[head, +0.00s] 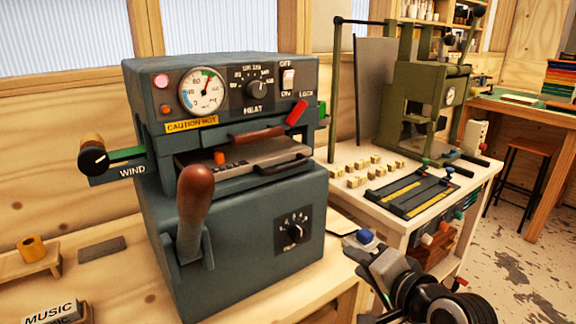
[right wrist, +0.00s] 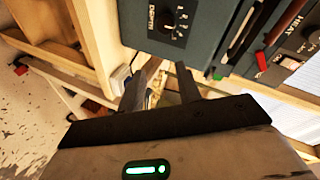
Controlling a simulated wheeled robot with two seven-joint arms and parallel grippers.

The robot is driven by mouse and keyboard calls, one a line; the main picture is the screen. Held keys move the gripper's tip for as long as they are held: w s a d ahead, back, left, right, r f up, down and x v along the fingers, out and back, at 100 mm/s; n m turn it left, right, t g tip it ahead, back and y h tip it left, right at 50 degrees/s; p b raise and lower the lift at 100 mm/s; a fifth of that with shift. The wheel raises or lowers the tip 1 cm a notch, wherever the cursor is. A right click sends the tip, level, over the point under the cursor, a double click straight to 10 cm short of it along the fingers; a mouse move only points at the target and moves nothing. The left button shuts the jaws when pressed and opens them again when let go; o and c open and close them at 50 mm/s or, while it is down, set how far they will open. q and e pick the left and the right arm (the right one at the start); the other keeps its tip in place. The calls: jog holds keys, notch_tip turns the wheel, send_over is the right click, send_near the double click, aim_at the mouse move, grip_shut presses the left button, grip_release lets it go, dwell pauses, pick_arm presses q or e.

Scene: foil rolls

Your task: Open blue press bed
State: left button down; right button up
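The blue-grey press (head: 235,235) stands on the wooden bench, with a gauge, a heat dial and a caution label on its upper front. Its pale bed (head: 265,155) shows in the slot below the head, with a dark handle (head: 283,165) at its front edge. A brown-handled bar (head: 257,135) sits just above. A large lever with a brown grip (head: 195,195) stands at the front left. My right gripper (head: 364,262) is to the right of the press, apart from it. In the right wrist view its two fingers (right wrist: 168,75) are spread, with nothing clearly held. My left gripper is out of view.
A side table (head: 345,205) with small blocks and dark rails stands right of the press, below a green machine (head: 435,100). A winding knob (head: 95,157) sticks out left. A small wooden stand (head: 30,258) and a MUSIC block (head: 52,312) lie on the left bench.

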jog(key=w+a+r+m+y, duration=0.2)
jog(key=a+r+m+y, duration=0.1)
jog(key=r, duration=1.1)
send_near(288, 168)
jog(key=x, duration=0.8)
jog(key=shift+w+a+p, duration=0.15)
jog(key=shift+p, duration=0.2)
jog(key=shift+c, duration=0.3)
grip_shut()
